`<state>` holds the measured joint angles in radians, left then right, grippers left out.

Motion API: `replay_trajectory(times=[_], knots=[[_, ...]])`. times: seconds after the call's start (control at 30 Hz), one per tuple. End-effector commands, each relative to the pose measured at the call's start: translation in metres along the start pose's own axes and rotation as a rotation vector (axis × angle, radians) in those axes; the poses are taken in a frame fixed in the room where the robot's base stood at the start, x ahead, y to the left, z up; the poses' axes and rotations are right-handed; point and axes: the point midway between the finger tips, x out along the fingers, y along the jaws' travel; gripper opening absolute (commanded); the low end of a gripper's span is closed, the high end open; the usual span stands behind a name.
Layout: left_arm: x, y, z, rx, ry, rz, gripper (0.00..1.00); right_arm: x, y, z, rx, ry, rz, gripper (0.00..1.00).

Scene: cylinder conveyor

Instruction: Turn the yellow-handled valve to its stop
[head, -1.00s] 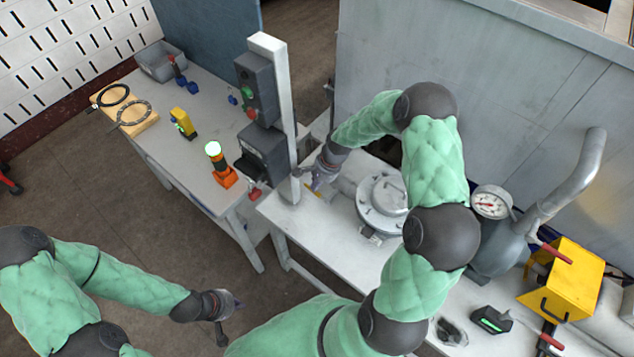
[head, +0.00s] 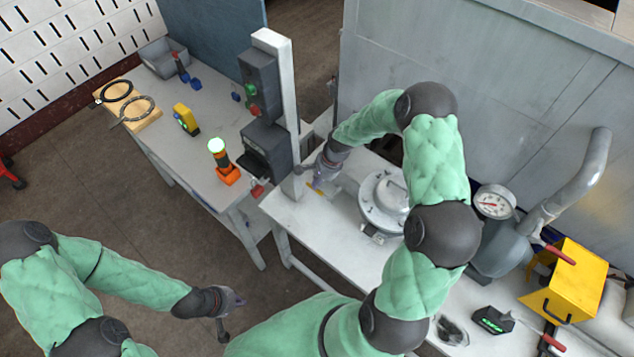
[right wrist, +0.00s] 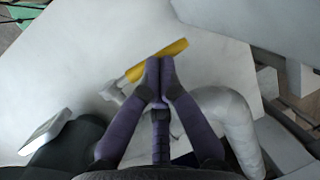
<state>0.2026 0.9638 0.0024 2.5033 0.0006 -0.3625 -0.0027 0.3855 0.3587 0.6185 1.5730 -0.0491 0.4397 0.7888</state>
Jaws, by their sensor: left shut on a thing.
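The yellow handle (right wrist: 157,60) of the valve lies slanted in the right wrist view, over the white bench top beside a grey pipe (right wrist: 228,115). The purple fingertips of my right gripper (right wrist: 161,68) are together at the handle's near side. I cannot tell whether they touch it; they do not appear to straddle it. My left gripper (head: 238,302) is low at the left, away from the bench, shut on a small dark object (head: 222,330).
A grey post (head: 292,120) with control boxes stands close left of my right gripper. A round flanged lid (head: 380,203), a gauge (head: 493,202) and a yellow box (head: 567,280) are on the right. The side table (head: 215,110) holds several small items.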

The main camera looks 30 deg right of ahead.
Motion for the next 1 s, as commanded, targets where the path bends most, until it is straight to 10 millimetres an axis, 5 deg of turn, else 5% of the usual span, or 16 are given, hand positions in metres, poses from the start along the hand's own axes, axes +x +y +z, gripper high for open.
replay_trajectory(times=[0.3, 0.7, 1.0], knots=[[-0.028, 0.010, 0.001, 0.000, 0.000, 0.000, 0.00, -0.046, -0.011, -0.003, -0.003, 0.002, -0.002, 0.00], [-0.023, 0.008, 0.001, 0.000, 0.000, 0.000, 0.00, -0.117, -0.026, -0.004, -0.003, 0.002, -0.002, 0.00], [-0.024, 0.009, 0.001, 0.000, 0.000, 0.000, 0.00, -0.137, -0.030, -0.004, -0.003, 0.001, -0.001, 0.00]])
